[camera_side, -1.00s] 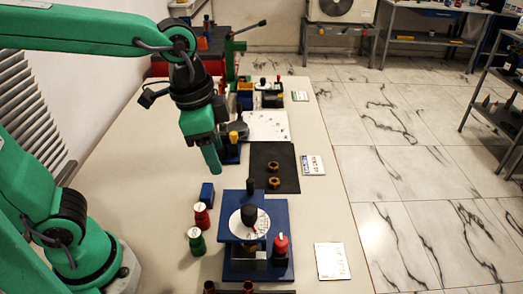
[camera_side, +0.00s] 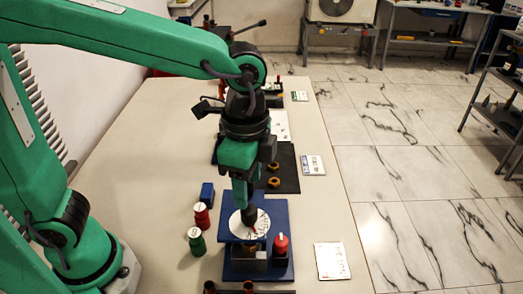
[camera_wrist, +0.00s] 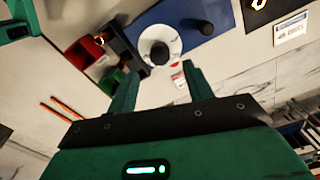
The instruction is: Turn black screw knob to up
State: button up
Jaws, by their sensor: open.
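The black screw knob (camera_side: 251,215) stands on a round white dial (camera_side: 237,226) on top of a blue fixture (camera_side: 277,212). My gripper (camera_side: 242,203) points down beside and partly in front of the knob in the side view. In the wrist view, the knob (camera_wrist: 159,53) sits on the white dial (camera_wrist: 174,34), beyond the fingertips. My gripper (camera_wrist: 158,79) is open there, with its two green fingers apart and nothing between them. I cannot tell whether a finger touches the knob. The knob's pointing direction is not clear.
Left of the fixture stand a red canister (camera_side: 202,217), a green canister (camera_side: 196,243) and a blue block (camera_side: 207,193). A red-bodied part (camera_side: 281,245) stands at the fixture's right front. A white card (camera_side: 332,261) lies to the right. Orange nuts (camera_side: 274,168) lie on a black mat behind.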

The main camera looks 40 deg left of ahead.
aim_at(249, 209)
jog(key=shift+f, duration=3.2)
jog(key=c, duration=1)
